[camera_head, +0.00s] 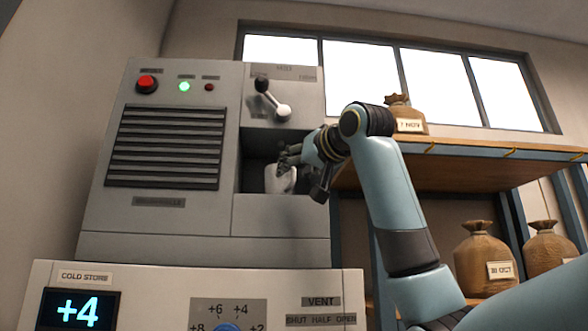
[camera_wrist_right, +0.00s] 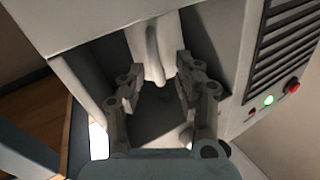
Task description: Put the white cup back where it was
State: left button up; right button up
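The white cup (camera_head: 279,179) stands in the recess at the lower right of the grey machine, partly hidden by my right gripper. My right gripper (camera_head: 287,158) reaches into the recess from the right, at the cup's upper right side. In the right wrist view the white cup (camera_wrist_right: 152,45) shows at the top, with a ridge like a handle facing me. The two fingers of my right gripper (camera_wrist_right: 159,70) are spread apart there, with the ridge between them. I cannot tell whether they touch the cup. My left gripper is not in view.
The grey machine (camera_head: 162,224) has a lever (camera_head: 272,100) above the recess, a grille and a lit green lamp. A wooden shelf (camera_head: 455,168) is close to the right of my arm, with a tied sack (camera_head: 398,108) on it. More sacks (camera_head: 484,252) stand below.

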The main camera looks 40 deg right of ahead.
jog(key=shift+s+r, duration=0.1)
jog(key=shift+r, duration=0.1)
jog(key=s+a+b, duration=0.1)
jog(key=s+b, duration=0.2)
jog(key=s, duration=0.8)
jog(key=shift+s, duration=0.4)
jog(key=shift+a+f, duration=0.1)
jog(key=shift+f, duration=0.05)
